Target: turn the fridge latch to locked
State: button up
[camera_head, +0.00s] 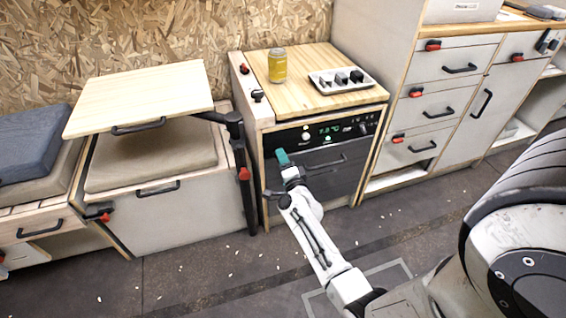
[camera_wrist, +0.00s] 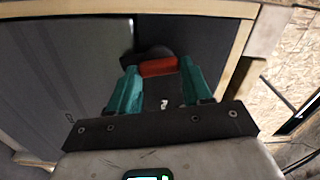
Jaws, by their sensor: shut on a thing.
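The fridge (camera_head: 322,160) is set under a wooden counter, with a dark front, a green-lit display and a dark door handle. Its latch (camera_wrist: 158,66), a red tab on a dark round base, lies between my teal fingertips in the wrist view. My gripper (camera_head: 282,157) is at the upper left of the fridge front, and its fingers are shut on the latch. In the head view, the gripper hides the latch. Which way the latch is turned is hard to tell.
A hinged tabletop (camera_head: 140,95) is at left. Drawers with red latches (camera_head: 433,45) are at right.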

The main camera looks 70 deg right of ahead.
jog(key=shift+f+m, duration=0.15)
jog(key=shift+m, duration=0.95)
jog(key=o, duration=1.1)
jog(key=shift+c, duration=0.2)
jog(key=p+v, duration=0.2)
jog(key=v, duration=0.8)
jog(key=shift+s+a, duration=0.25)
jog(key=shift+s, duration=0.1)
